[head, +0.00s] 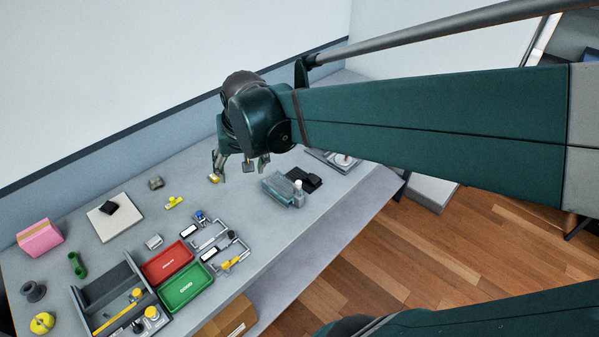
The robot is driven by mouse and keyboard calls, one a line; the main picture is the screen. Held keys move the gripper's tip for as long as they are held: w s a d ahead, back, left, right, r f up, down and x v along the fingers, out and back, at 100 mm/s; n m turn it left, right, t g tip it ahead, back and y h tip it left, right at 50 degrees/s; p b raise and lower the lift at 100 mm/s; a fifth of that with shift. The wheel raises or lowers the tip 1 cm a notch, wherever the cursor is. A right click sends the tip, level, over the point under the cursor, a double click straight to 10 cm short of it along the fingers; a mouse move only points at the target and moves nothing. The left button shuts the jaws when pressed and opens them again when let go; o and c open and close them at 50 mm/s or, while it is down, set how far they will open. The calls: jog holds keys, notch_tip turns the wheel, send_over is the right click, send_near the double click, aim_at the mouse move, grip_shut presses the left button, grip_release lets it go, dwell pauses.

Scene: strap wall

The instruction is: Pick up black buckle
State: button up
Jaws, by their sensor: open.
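My gripper (240,168) is open above the far part of the grey bench (150,194), fingers pointing down. A small dark item (248,166) shows between the fingers; I cannot tell what it is or whether they touch it. A small yellowish piece shows by the left finger (214,179). A black piece (110,208) lies on a white square board (127,217) at the left, well apart from my gripper. Another flat black item (303,178) lies right of my gripper. The view is too small to tell which is the black buckle.
A red tray (167,262), a green tray (184,287) and a grey organiser (85,297) stand at the front left. A wall (165,130) runs behind the bench.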

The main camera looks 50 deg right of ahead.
jog(key=w+d+f+m+g, duration=0.1)
jog(key=w+d+f+m, duration=0.2)
jog(key=d, duration=0.5)
jog(key=w+d+f+m+g, duration=0.1)
jog(key=d+f+m, duration=0.1)
jog(key=d+f, duration=0.45)
jog(key=m+g+y+b, duration=0.1)
jog(key=m+g, duration=0.1)
jog(key=m, duration=0.4)
send_over(311, 178)
notch_tip(311, 178, down, 10)
jog(key=shift+w+r, duration=0.1)
jog(key=shift+w, duration=0.05)
jog(key=shift+d+f, duration=0.15)
jog(key=shift+f, duration=0.05)
jog(key=shift+f, duration=0.1)
jog(key=shift+f, duration=1.2)
jog(key=shift+s+f+b, duration=0.2)
jog(key=shift+f+b, duration=0.3)
jog(key=shift+f, duration=2.1)
